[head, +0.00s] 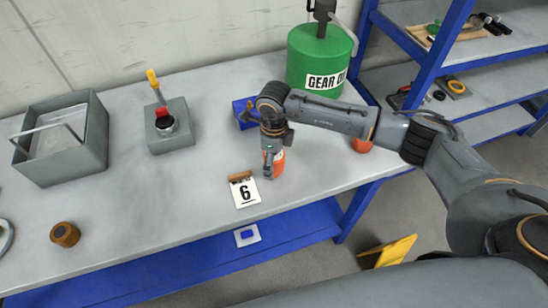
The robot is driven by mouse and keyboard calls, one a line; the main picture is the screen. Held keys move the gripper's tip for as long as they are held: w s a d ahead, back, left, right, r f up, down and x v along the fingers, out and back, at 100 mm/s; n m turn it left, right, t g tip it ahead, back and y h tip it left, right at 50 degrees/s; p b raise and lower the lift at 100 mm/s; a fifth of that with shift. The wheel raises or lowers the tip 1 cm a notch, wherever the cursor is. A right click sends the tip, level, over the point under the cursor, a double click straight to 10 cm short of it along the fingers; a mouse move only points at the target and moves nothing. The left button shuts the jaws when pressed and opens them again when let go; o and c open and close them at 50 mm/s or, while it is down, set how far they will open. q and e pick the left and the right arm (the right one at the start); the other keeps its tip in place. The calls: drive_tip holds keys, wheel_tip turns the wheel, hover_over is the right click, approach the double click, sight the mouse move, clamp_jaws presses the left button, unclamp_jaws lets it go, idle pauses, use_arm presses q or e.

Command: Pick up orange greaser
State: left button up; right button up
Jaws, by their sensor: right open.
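An orange can-shaped thing (279,164), which looks like the orange greaser, stands on the grey workbench close to its front edge. My right gripper (268,162) points down at it and covers its left part. The gripper is open, with its fingers at the can; whether they touch it I cannot tell. My left gripper is not in view.
A card marked 6 (244,190) stands just left of the can. A blue object (243,113), a green oil can (318,60) and a red-orange item (361,145) are behind or beside my arm. A grey box with a yellow-handled lever (170,128), a metal bin (62,140) and a brown cylinder (65,234) stand left.

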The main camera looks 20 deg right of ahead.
drive_tip(key=shift+f, duration=1.35)
drive_tip(key=c, duration=1.6)
drive_tip(key=shift+r, duration=0.1)
